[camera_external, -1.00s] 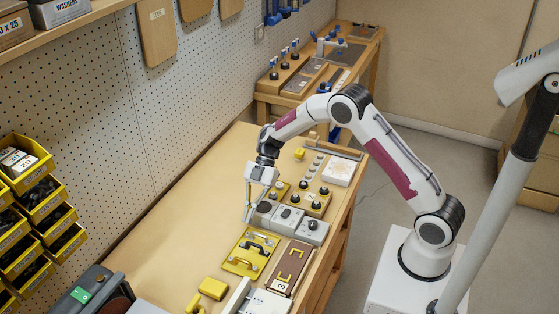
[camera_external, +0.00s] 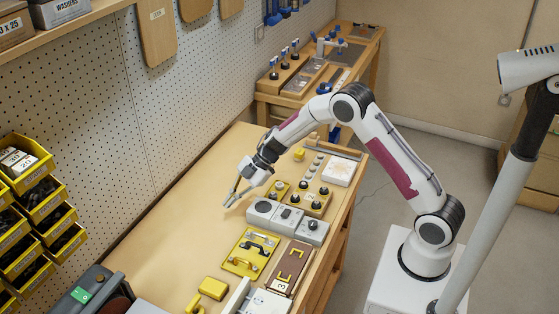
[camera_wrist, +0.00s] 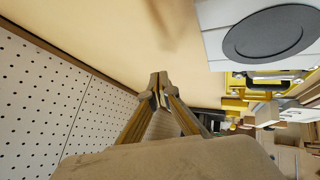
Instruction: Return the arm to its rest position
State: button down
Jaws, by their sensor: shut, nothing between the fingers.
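My gripper (camera_external: 229,203) is at the end of my arm in the external view, tilted with its fingers reaching down and left. It is over the bare wooden bench top (camera_external: 180,225), to the left of a grey box with a round dark disc (camera_external: 261,208). In the wrist view the fingertips of my gripper (camera_wrist: 158,88) are together with nothing held between them. The grey box with its dark disc (camera_wrist: 270,33) shows at the upper right of that view, apart from the fingers.
A yellow plate with handles (camera_external: 251,252), a brown panel (camera_external: 291,268) and a yellow block (camera_external: 213,288) lie toward the front. Knob panels (camera_external: 308,200) stand behind. The pegboard wall (camera_external: 150,110) runs along the left. The bench's left side is clear.

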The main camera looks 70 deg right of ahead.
jog(key=w+d+r+m+t+h, duration=0.25)
jog(key=d+r+m+h, duration=0.35)
jog(key=d, duration=0.4)
jog(key=s+d+r+m+h, duration=0.2)
jog(key=s+d+r, duration=0.15)
jog(key=s, duration=0.25)
jog(key=s+d+r+m+h, duration=0.2)
jog(key=s+r, duration=0.2)
jog(key=s, duration=0.1)
jog(key=s+a+r+m+g, duration=0.1)
jog(key=s+r+m+g, duration=0.1)
jog(key=s, duration=0.7)
jog(key=s+a+r+m+g, duration=0.2)
jog(key=s, duration=0.7)
jog(key=s+a+r+m+y, duration=0.1)
jog(key=s+a+r, duration=0.2)
jog(key=s+a, duration=0.3)
jog(key=s+a+r+t+y, duration=0.1)
jog(key=s+a, duration=0.4)
jog(key=s, duration=0.6)
jog(key=shift+s+a+r+m+y, duration=0.2)
jog(key=shift+a+r+m+y, duration=0.2)
jog(key=shift+r+y, duration=0.6)
jog(key=shift+d+t, duration=0.15)
jog(key=shift+t, duration=0.1)
